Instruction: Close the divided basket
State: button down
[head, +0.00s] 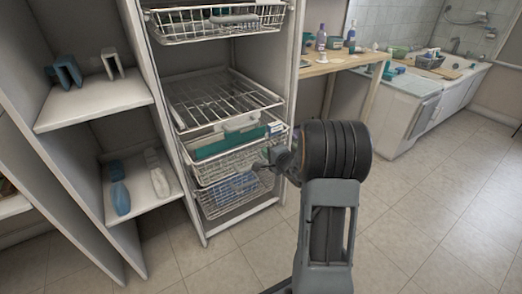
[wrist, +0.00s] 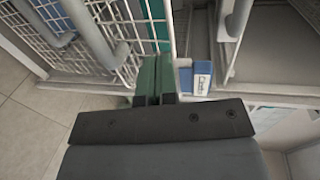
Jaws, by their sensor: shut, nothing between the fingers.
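The basket I take to be the divided basket (head: 222,169) is a white wire one, third from the top in the tall unit. It sticks out of the unit's front, with teal and white upright pieces inside. My gripper (head: 276,157) is at its front right corner. In the wrist view the basket's wire mesh (wrist: 118,28) fills the upper left. My shut, empty gripper (wrist: 154,78) is beside the mesh's right end there. I cannot tell whether the fingers touch it.
Another wire basket (head: 217,25) sits above, a wire rack (head: 222,101) below it, and a low basket (head: 232,198) underneath. A blue labelled item (wrist: 194,80) is right of my fingers. Open shelves (head: 98,104) stand left. The floor (head: 430,200) at right is clear.

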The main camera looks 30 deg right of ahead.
aim_at(257, 142)
jog(key=shift+w+a+r+b, duration=0.15)
jog(key=shift+w+b, duration=0.3)
jog(key=shift+w, duration=0.75)
jog(key=shift+w+a+f+b, duration=0.15)
jog(key=shift+w+b, duration=0.3)
jog(key=shift+w, duration=0.75)
jog(key=shift+r, duration=0.15)
